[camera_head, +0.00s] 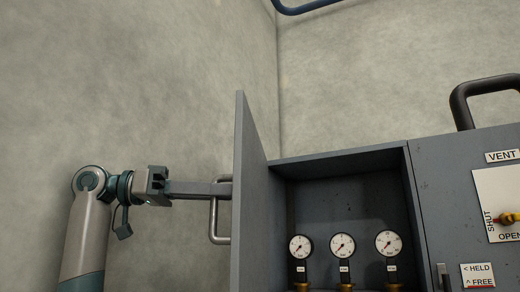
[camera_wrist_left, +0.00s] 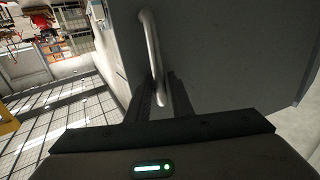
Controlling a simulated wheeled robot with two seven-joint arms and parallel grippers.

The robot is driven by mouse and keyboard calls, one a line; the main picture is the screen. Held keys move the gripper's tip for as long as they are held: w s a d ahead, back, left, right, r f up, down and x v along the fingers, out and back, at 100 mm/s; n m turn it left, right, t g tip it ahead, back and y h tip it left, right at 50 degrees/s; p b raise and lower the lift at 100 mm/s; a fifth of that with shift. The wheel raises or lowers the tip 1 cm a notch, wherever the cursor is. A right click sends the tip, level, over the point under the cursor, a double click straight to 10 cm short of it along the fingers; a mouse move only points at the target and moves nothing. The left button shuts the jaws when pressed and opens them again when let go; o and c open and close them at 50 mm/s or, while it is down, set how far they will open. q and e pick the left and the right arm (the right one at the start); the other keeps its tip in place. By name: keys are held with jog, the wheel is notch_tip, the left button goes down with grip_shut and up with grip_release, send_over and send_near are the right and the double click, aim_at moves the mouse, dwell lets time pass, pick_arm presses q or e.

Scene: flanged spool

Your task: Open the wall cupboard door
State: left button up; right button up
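The grey cupboard (camera_head: 345,195) is at the lower right of the head view. Its door (camera_head: 248,190) stands swung well out from the left side, seen nearly edge-on, and the inside shows. A metal bar handle (camera_head: 214,228) is on the door's outer face; it also shows in the left wrist view (camera_wrist_left: 150,45). My left gripper (camera_head: 222,189) reaches in from the left with its fingers at the upper part of the handle. In the left wrist view the bar runs between the two close fingers (camera_wrist_left: 161,92), which look shut on it. My right gripper is not in view.
Several round gauges (camera_head: 343,246) stand inside the cupboard. To its right is a grey panel (camera_head: 445,200) with a yellow valve lever (camera_head: 507,218) and a dark handle on top (camera_head: 462,105). Bare walls (camera_head: 120,80) rise behind and to the left.

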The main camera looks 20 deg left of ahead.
aim_at(217, 177)
pick_arm(q)
jog(key=shift+s+r, duration=0.1)
jog(key=shift+r, duration=0.35)
notch_tip(217, 177, up, 2)
jog(key=shift+r+b, duration=0.1)
jog(key=shift+b, duration=0.2)
jog(key=d+r+b, duration=0.2)
jog(key=d+r, duration=0.5)
jog(key=d, duration=0.5)
jog(key=shift+s, duration=0.15)
jog(key=shift+a, duration=0.15)
